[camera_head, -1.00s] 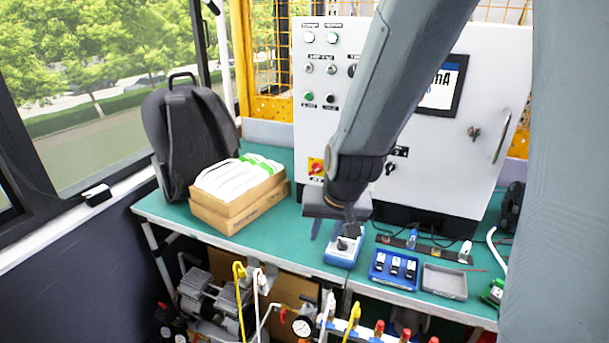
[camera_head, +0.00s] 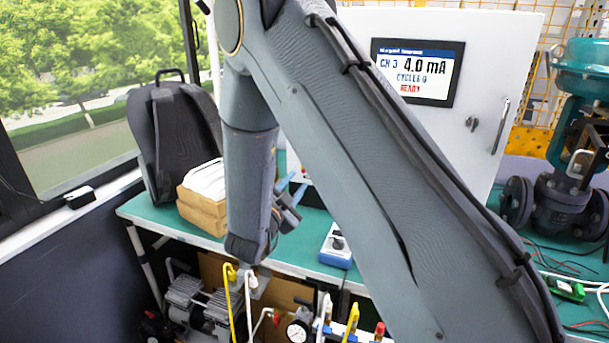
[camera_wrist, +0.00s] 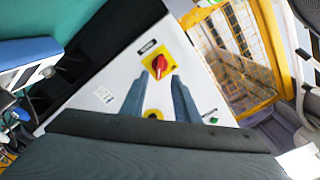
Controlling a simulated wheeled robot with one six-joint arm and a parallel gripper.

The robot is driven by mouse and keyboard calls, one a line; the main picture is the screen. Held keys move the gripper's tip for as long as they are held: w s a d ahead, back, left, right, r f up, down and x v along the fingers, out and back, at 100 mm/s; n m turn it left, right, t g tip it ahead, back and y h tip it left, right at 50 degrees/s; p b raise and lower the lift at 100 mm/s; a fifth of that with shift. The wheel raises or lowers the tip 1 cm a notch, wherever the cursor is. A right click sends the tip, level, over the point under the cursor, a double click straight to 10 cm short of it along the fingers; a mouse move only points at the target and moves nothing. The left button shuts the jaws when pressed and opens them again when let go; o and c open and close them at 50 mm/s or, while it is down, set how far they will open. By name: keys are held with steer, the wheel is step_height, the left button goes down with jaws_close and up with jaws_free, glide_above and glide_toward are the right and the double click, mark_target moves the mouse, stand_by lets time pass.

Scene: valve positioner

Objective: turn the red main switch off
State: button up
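The red main switch (camera_wrist: 159,64) is a red knob on a yellow plate (camera_wrist: 169,57) on the cabinet's white front, seen in the wrist view. In the head view my arm covers it. My gripper (camera_wrist: 161,77) is open and empty, its two blue-grey fingers pointing toward the knob. In the picture the fingertips lie on either side of the knob's lower end; I cannot tell whether they touch it. In the head view my gripper (camera_head: 291,188) is low in front of the cabinet, beside my forearm.
The cabinet (camera_head: 505,60) has a display reading 4.0 mA (camera_head: 418,72). On the green bench (camera_head: 150,212) are a backpack (camera_head: 175,140), a cardboard box (camera_head: 203,212) and a blue-white device (camera_head: 336,245). A valve (camera_head: 560,195) stands right. Hoses and gauges sit below.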

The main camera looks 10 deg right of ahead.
steer(key=p+x, duration=0.1)
steer(key=x, duration=0.6)
steer(key=shift+w+d+p, duration=0.15)
steer(key=shift+w+p, duration=0.1)
steer(key=shift+p, duration=0.1)
steer(key=shift+c, duration=0.4)
jaws_close()
